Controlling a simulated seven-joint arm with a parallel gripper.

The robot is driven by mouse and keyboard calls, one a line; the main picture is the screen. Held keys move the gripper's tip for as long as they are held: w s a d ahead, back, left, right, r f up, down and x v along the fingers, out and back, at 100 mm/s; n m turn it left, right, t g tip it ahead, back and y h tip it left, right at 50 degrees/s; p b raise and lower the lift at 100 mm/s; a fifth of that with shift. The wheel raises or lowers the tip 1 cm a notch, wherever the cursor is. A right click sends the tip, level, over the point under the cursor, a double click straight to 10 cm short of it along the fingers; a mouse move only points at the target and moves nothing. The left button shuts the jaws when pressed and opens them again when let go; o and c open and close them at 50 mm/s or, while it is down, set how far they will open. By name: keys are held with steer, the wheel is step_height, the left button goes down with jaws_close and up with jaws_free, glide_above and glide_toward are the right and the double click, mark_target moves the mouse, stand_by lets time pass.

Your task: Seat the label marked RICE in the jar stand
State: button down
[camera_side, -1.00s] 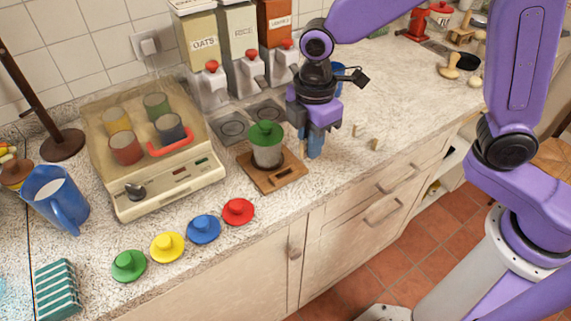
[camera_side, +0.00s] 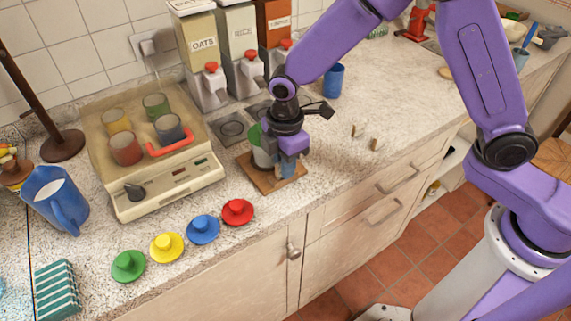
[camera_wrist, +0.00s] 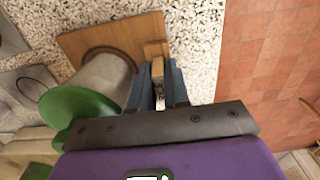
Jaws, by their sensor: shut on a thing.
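The jar stand is a brown wooden board (camera_side: 262,180) on the counter; it also shows in the wrist view (camera_wrist: 85,42). A grey jar (camera_wrist: 105,78) with a green lid (camera_wrist: 75,108) stands on it. My gripper (camera_side: 287,172) is over the stand's right part, beside the jar, pointing down. In the wrist view its blue fingers (camera_wrist: 158,80) are shut on a small wooden label (camera_wrist: 157,68). The label is at the stand's raised wooden slot block (camera_wrist: 154,48); I cannot tell whether it is in the slot. Its marking is not readable.
Two small wooden pieces (camera_side: 358,130) (camera_side: 376,144) stand on the counter to the right. Dispensers (camera_side: 240,50) marked OATS and RICE, and a third, stand behind. Coloured lids (camera_side: 203,229) lie in front, and a cream appliance (camera_side: 165,180) is at left.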

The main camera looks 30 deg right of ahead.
steer(key=shift+s+d+f, duration=0.1)
steer(key=shift+s+f, duration=0.05)
steer(key=shift+f, duration=0.35)
steer(key=shift+s+d+f, duration=0.1)
steer(key=shift+f, duration=0.4)
steer(key=c, duration=1.1)
jaws_free()
step_height(320, 180, up, 13)
steer(key=shift+w+a+r, duration=0.15)
steer(key=shift+w+a, duration=0.05)
steer(key=shift+w, duration=0.05)
steer(key=s+d+m, duration=0.5)
steer(key=s+d, duration=1.5)
steer(key=s, duration=0.4)
steer(key=shift+s+d+m, duration=0.2)
steer(key=shift+d+m, duration=0.1)
steer(key=shift+r, duration=0.15)
